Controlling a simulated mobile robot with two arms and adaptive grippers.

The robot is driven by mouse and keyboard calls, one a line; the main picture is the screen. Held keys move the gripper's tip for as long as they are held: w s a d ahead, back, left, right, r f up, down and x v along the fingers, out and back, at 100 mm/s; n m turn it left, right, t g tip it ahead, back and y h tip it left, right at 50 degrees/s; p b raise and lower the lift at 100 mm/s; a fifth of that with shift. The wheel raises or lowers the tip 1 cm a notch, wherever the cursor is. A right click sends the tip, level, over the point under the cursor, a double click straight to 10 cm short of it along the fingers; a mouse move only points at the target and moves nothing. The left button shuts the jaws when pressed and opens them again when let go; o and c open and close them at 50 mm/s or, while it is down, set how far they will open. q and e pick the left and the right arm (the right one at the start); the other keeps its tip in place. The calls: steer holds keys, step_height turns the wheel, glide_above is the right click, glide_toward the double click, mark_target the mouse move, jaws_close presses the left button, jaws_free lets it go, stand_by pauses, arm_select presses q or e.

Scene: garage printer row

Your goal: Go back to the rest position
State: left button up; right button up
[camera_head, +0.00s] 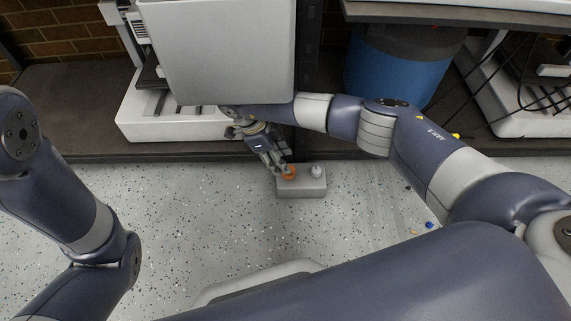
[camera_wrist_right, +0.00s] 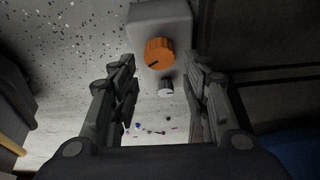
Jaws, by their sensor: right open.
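My right gripper (camera_head: 277,163) is low in front of the shelf, close to a small grey box (camera_head: 302,189) with an orange knob (camera_head: 290,172) and a smaller grey knob (camera_head: 316,171). There the orange knob (camera_wrist_right: 159,53) is beyond the fingertips, and the grey knob (camera_wrist_right: 166,86) shows between the fingers; I cannot tell whether a finger touches either. My left arm comes in at the left in the head view, but its gripper is out of view.
A white printer (camera_head: 160,120) with a large grey panel (camera_head: 222,50) stands on the dark shelf (camera_head: 75,105). A blue barrel (camera_head: 397,72) and another printer with cables (camera_head: 520,115) are at the right. Small coloured bits lie on the speckled floor (camera_head: 200,225), which is otherwise mostly clear.

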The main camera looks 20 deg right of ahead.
steer(key=shift+v, duration=1.15)
